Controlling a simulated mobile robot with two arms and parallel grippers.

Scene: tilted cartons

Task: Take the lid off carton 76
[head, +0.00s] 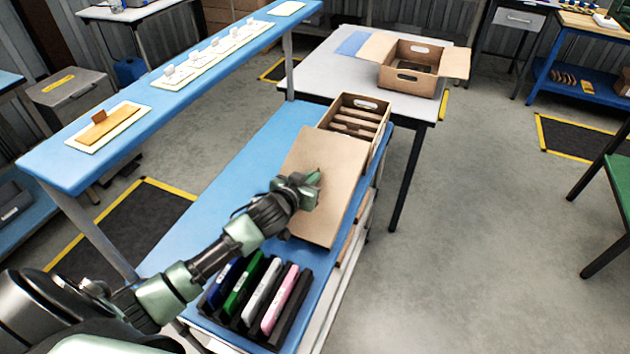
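A large plain brown cardboard surface (328,160) lies slanted over the blue bench in the head view. I cannot tell whether it is a lid alone or a lid on a carton. No number 76 is readable on it. My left gripper (314,180) is over its left-middle part, touching or just above it. The wrist hides the fingertips' contact, so whether they are open or shut does not show. Right behind the surface stands an open carton (374,106) with a hand slot and several brown items inside. My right gripper is not in view.
Several coloured binders (268,296) stand in a black rack at the bench's near end. A blue raised shelf (120,135) runs along the left. A white table (322,72) behind holds an open carton (410,84) with flaps spread.

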